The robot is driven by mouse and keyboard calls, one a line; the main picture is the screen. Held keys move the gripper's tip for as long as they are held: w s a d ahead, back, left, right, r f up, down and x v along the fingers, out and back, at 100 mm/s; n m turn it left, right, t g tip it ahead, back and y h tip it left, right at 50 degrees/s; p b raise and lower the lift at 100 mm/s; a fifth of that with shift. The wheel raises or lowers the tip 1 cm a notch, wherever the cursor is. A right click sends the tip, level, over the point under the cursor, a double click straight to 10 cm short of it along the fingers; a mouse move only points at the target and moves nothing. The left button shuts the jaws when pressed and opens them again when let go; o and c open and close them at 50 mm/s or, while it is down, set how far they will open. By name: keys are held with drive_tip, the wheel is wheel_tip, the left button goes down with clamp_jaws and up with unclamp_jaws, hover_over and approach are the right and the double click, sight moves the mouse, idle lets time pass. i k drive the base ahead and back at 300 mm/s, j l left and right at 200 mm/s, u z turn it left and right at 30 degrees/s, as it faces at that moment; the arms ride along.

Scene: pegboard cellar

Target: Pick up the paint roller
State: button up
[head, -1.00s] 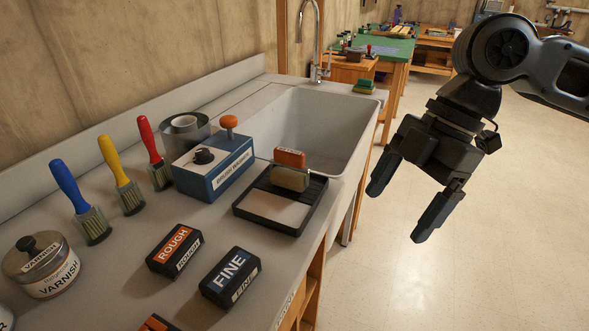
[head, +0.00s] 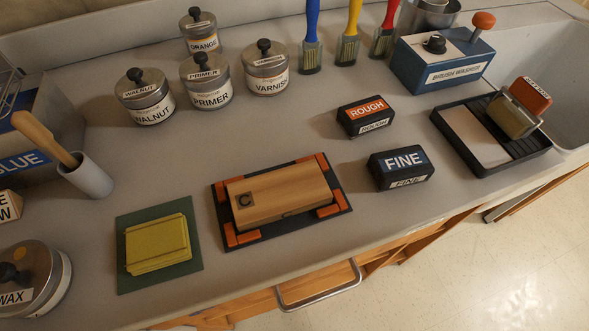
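The paint roller (head: 515,113) is at the right of the head view. It has a tan roller sleeve and an orange block-like top with lettering. It rests in a black paint tray (head: 543,143) with a pale flat area, on the grey counter beside the sink. My gripper is not in the current view, so its distance from the roller cannot be seen.
The counter (head: 300,130) also holds ROUGH (head: 365,116) and FINE (head: 400,167) blocks, a blue brush washer (head: 440,60), a wooden block on a dark mat (head: 282,196), a yellow sponge (head: 157,243) and several lidded jars. The sink (head: 560,75) lies behind the tray. Floor is open at lower right.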

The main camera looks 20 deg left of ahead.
sight(525, 94)
drive_tip(key=i+l, duration=0.25)
drive_tip(key=i+l+u, duration=0.1)
drive_tip(key=l, duration=0.3)
drive_tip(key=i+l, duration=0.35)
drive_tip(key=i+l+u, duration=0.1)
drive_tip(key=l, duration=0.3)
drive_tip(key=i, duration=0.15)
